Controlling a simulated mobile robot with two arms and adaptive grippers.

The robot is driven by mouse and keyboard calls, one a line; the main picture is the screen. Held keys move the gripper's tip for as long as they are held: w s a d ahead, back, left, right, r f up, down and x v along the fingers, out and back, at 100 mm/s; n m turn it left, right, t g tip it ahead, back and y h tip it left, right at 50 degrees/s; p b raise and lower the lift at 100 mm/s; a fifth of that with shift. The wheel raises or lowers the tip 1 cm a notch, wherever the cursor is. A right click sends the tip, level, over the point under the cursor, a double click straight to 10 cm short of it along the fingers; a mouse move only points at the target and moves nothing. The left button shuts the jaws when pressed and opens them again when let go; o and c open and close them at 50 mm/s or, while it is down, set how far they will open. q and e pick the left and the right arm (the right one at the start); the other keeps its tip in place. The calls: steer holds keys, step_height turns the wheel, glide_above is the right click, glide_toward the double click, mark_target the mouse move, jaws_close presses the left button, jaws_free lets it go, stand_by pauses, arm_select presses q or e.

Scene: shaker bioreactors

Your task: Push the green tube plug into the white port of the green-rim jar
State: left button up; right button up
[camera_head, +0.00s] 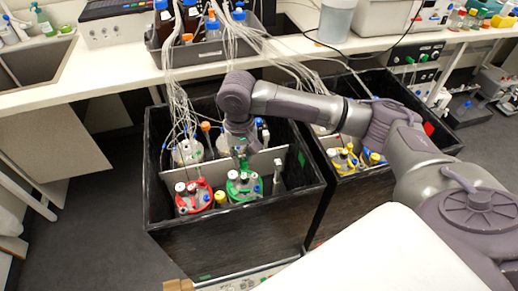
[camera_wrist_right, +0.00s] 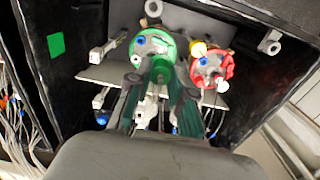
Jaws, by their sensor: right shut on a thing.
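The green-rim jar (camera_head: 233,194) stands in the front of the left black box, and in the right wrist view its green rim (camera_wrist_right: 181,44) is beyond my fingers. It carries white ports and a blue cap on its lid. My right gripper (camera_head: 240,150) points down over this jar. In the wrist view its fingers (camera_wrist_right: 160,98) are shut on the green tube plug (camera_wrist_right: 160,68), which is over the jar lid. Whether the plug touches a white port (camera_wrist_right: 136,60) cannot be told. My left gripper is not in view.
A red-rim jar (camera_head: 184,208) and a small yellow cap (camera_head: 220,198) stand close beside the green-rim jar. Black box walls (camera_head: 235,235) surround them. Bundled white tubes (camera_head: 178,90) hang from bottles on the bench. A second black box holds a yellow-rim jar (camera_head: 343,162).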

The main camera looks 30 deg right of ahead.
steer(key=w+d+f+m+b, duration=0.1)
steer(key=w+d+f, duration=0.2)
steer(key=f, duration=0.2)
steer(key=w+d+f+m, duration=0.1)
steer(key=w+d+f, duration=0.2)
steer(key=f, duration=0.1)
steer(key=b, duration=0.7)
glide_above(254, 177)
steer(key=shift+m, duration=0.3)
step_height(254, 177, down, 6)
steer(key=shift+s+r, duration=0.1)
steer(key=shift+r, duration=0.15)
steer(key=shift+r+p, duration=0.2)
steer(key=shift+p, duration=0.25)
steer(key=shift+p, duration=1.4)
steer(key=shift+f, duration=0.6)
steer(key=shift+p, duration=0.45)
steer(key=shift+p, duration=0.4)
